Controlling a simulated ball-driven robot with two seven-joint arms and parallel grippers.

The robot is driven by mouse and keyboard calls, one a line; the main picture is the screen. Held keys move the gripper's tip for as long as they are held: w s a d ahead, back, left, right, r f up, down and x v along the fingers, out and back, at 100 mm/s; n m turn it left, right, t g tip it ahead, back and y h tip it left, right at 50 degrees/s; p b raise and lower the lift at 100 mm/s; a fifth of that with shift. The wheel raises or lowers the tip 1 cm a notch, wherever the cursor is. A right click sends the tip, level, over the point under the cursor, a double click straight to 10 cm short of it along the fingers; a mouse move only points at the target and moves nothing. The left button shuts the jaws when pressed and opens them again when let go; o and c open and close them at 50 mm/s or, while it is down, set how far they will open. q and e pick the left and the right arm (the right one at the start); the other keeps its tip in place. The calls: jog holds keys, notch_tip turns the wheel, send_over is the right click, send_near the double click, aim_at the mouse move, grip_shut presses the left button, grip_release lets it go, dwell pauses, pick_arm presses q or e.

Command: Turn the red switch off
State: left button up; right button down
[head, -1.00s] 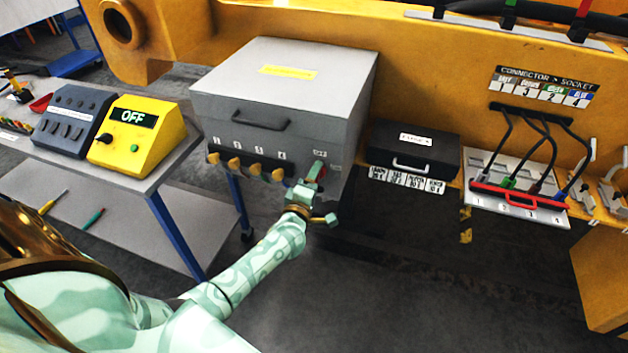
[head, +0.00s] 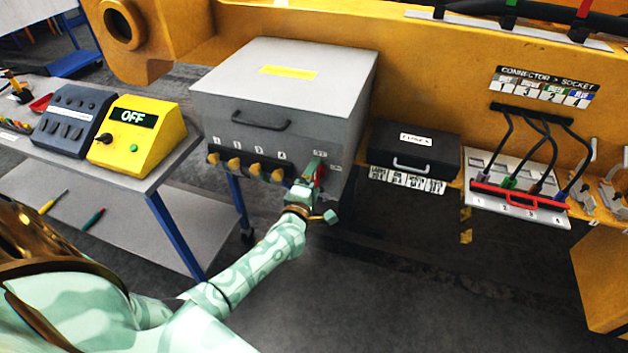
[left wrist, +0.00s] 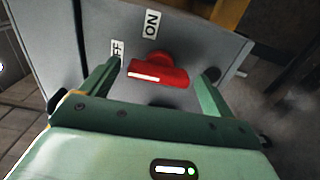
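The red switch (head: 321,174) is on the front of a grey cabinet (head: 345,125), near its right corner, mostly hidden by my gripper in the head view. In the left wrist view the red switch (left wrist: 158,71) has a thick red handle, with an ON label (left wrist: 151,23) above it and a partly covered OFF label (left wrist: 117,50) to its upper left. My left gripper (head: 314,172) is at the switch. In the left wrist view its two green fingers (left wrist: 155,84) are apart, one on each side of the handle, with visible gaps. My right gripper is not in view.
Several yellow knobs (head: 255,168) line the cabinet front left of the switch. A black case (head: 415,150) stands to the right. A yellow box (head: 150,135) reading OFF stands on the left bench. A cable panel (head: 515,195) is at the right. The floor in front is clear.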

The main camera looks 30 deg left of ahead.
pick_arm(q)
jog(key=p+v, duration=0.1)
jog(key=v, duration=1.5)
jog(key=shift+s+p, duration=0.2)
jog(key=shift+p, duration=0.2)
